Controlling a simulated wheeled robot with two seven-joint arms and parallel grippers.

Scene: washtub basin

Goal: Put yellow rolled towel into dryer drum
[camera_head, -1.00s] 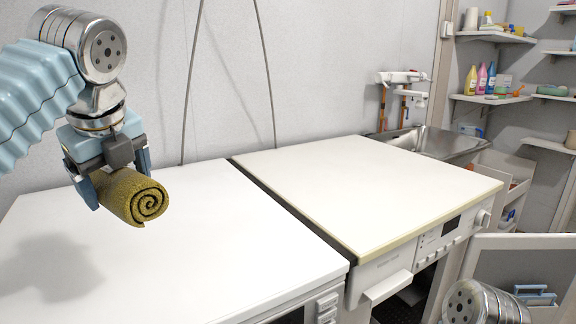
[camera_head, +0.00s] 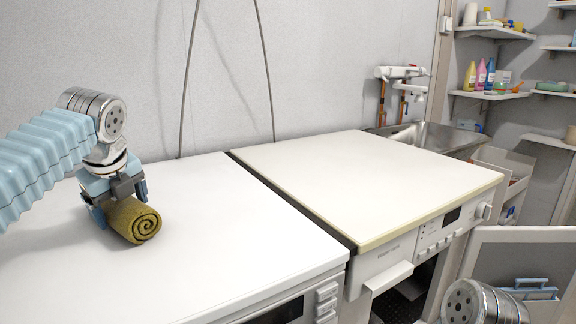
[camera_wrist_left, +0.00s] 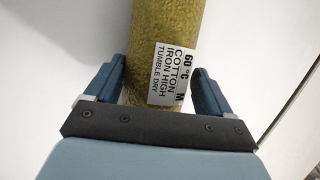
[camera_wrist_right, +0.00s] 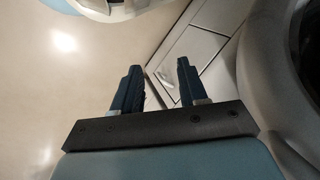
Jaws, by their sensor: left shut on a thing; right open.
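The yellow rolled towel (camera_head: 140,222) is an olive-yellow roll with a spiral end. It is low over the white top of the left machine; I cannot tell whether it touches. My left gripper (camera_head: 118,212) is shut on it. In the left wrist view, the towel (camera_wrist_left: 165,30) lies between the fingers (camera_wrist_left: 157,80), with its white care label showing. My right gripper (camera_wrist_right: 158,68) is open and empty, low over the floor in front of a white panel. A dark opening (camera_wrist_right: 306,40) with a grey rim is to its right. The drum's inside is not clear.
The left machine top (camera_head: 230,235) is clear around the towel. A second white machine (camera_head: 370,190) with knobs stands right of it across a narrow gap. An open door panel (camera_head: 520,262) is at the lower right. A metal sink (camera_head: 425,140) and shelves (camera_head: 490,95) are behind.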

